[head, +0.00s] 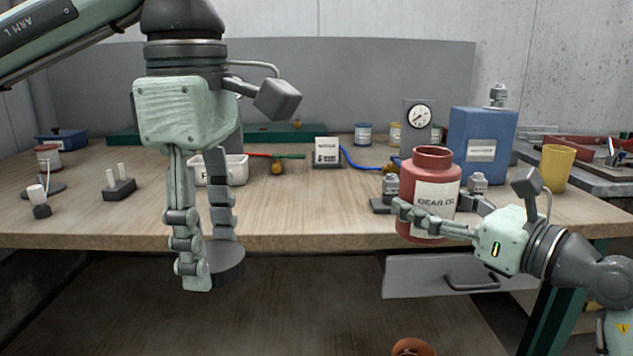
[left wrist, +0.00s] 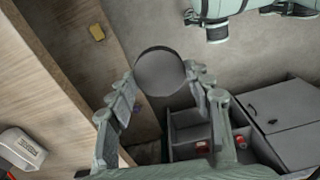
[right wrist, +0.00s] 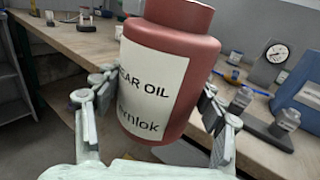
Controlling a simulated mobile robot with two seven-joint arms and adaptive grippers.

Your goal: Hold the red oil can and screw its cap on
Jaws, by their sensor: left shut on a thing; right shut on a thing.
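The red oil can (head: 429,175) with a white label is upright, its neck open at the top. My right gripper (head: 436,222) is shut around the can's lower body and holds it at the bench's front edge. The can also fills the middle of the right wrist view (right wrist: 165,75), between the fingers (right wrist: 155,105). My left gripper (head: 207,272) points down in front of the bench, left of the can, shut on a dark grey round cap (head: 228,266). In the left wrist view the cap (left wrist: 160,72) sits between the fingertips (left wrist: 163,88). The cap is apart from the can and lower than its neck.
The wooden bench (head: 310,215) carries a blue canister (head: 484,140), a yellow cup (head: 557,168), a dial gauge (head: 418,118), a white tray (head: 236,171) and a grey block with pegs (head: 119,188). The bench front between the grippers is clear. A drawer (head: 420,279) is below the can.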

